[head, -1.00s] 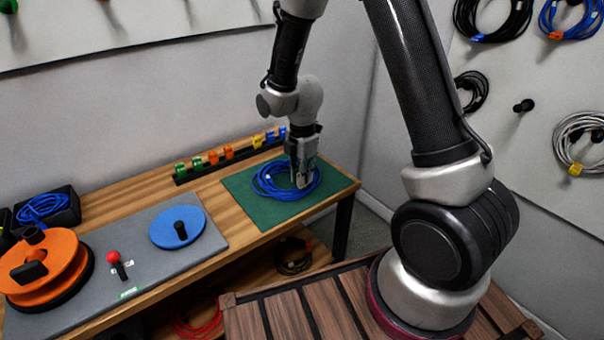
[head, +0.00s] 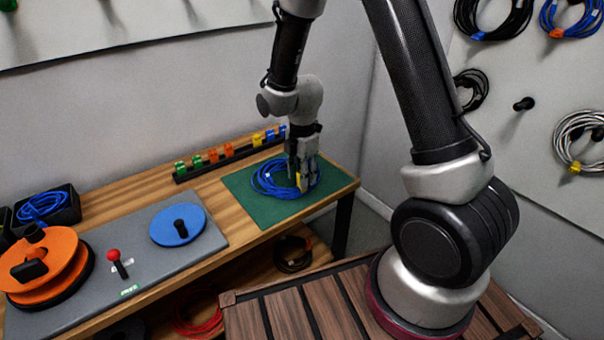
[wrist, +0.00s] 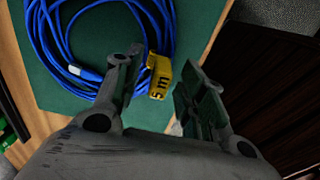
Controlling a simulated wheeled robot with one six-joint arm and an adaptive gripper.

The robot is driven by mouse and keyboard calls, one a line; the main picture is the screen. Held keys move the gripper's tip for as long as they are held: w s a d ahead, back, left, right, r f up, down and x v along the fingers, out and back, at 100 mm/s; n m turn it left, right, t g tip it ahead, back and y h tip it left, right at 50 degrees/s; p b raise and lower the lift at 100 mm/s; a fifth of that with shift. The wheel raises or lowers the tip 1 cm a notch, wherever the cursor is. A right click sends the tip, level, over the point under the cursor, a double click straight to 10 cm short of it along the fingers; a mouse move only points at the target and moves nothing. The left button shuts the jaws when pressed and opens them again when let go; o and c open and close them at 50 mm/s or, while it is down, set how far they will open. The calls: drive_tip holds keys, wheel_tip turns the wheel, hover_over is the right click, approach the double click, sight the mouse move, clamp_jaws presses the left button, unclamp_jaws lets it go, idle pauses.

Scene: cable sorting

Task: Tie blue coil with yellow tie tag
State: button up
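The blue coil (head: 268,181) lies flat on the green mat (head: 246,207); it also shows in the wrist view (wrist: 66,56). A yellow tie tag (wrist: 160,76) marked "5 m" sits on the coil's strands at its right side. In the head view the yellow tag (head: 295,168) shows in part beside my fingers. My gripper (wrist: 160,82) is open, with one finger on each side of the tag and a visible gap to it. In the head view my gripper (head: 301,182) is over the coil's right part and hides some of it.
A rack (head: 225,158) with green, orange, yellow and blue tags stands at the table's back. A grey board (head: 140,252) with an orange reel (head: 60,258), blue disc (head: 178,226) and red-knobbed lever (head: 114,256) lies left. The mat's front left is clear.

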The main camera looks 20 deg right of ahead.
wheel_tip(320, 180, up, 12)
drive_tip(key=s+d+r+m+t, duration=0.2)
drive_tip(key=s+d+r+m, duration=0.4)
drive_tip(key=s+r+m, duration=0.2)
drive_tip(key=s+d+r+m+t, duration=0.2)
drive_tip(key=s+d+r+m, duration=0.5)
drive_tip(key=s+m, duration=0.6)
drive_tip(key=shift+s+d+r+m, duration=0.3)
drive_tip(key=shift+s+r, duration=0.45)
